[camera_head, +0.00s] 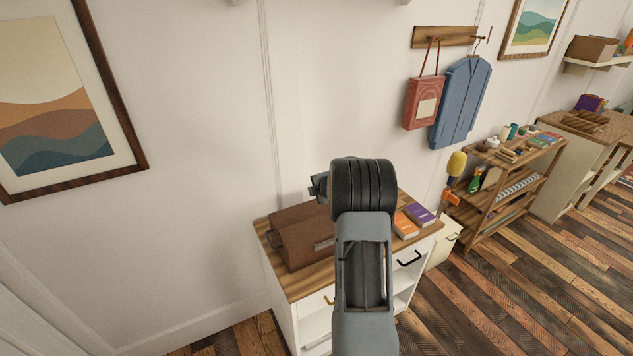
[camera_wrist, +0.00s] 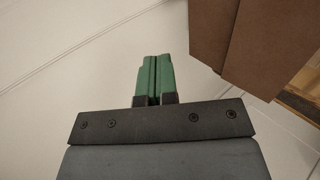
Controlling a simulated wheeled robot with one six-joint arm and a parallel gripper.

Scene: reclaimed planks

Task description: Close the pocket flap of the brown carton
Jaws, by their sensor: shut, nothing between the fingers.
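The brown carton (camera_head: 306,240) sits on the wooden top of a white cabinet in the head view, partly hidden behind my arm. Part of the brown carton (camera_wrist: 262,38) also shows at the upper right of the wrist view, with a straight edge between two brown faces. I cannot tell which face is the pocket flap. My gripper (camera_wrist: 158,58) has green fingers pressed together with nothing between them. It is to the left of the carton in the wrist view, apart from it, with pale wall or floor behind. In the head view my arm hides the fingers.
The cabinet top (camera_head: 297,284) also holds an orange book (camera_head: 405,225) and a purple book (camera_head: 420,214) right of my arm. A wooden shelf rack (camera_head: 487,190) stands further right. A red bag (camera_head: 421,103) and a blue garment (camera_head: 460,102) hang on the wall.

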